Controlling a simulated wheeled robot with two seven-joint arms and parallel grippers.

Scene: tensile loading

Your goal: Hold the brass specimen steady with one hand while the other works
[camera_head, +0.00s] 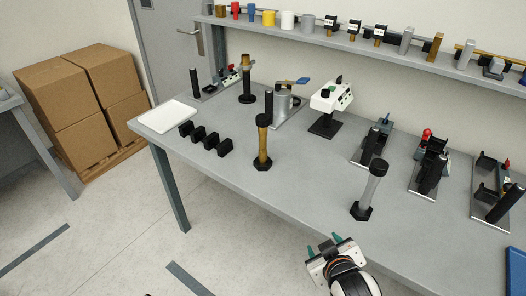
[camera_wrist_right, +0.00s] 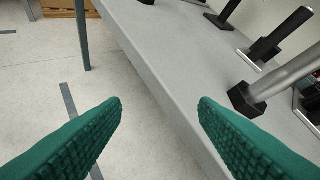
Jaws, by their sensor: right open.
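A brass specimen (camera_head: 263,146) stands upright in a black foot, left of the middle of the grey bench, in the head view. A second brass-coloured piece (camera_head: 246,83) stands on a black base farther back. A silver specimen (camera_head: 374,182) stands in a black hexagonal foot near the front edge, and it shows at the right of the right wrist view (camera_wrist_right: 288,80). My right gripper (camera_head: 323,245) is open and empty beyond the bench's front edge, apart from the specimens. Its green ribbed fingers (camera_wrist_right: 160,102) are wide apart in the wrist view. My left gripper is out of view.
Several black blocks (camera_head: 204,139) and a white tray (camera_head: 168,115) lie at the bench's left end. Fixtures (camera_head: 428,165) crowd its right side. A white device (camera_head: 331,99) stands at the back, below a loaded shelf (camera_head: 290,32).

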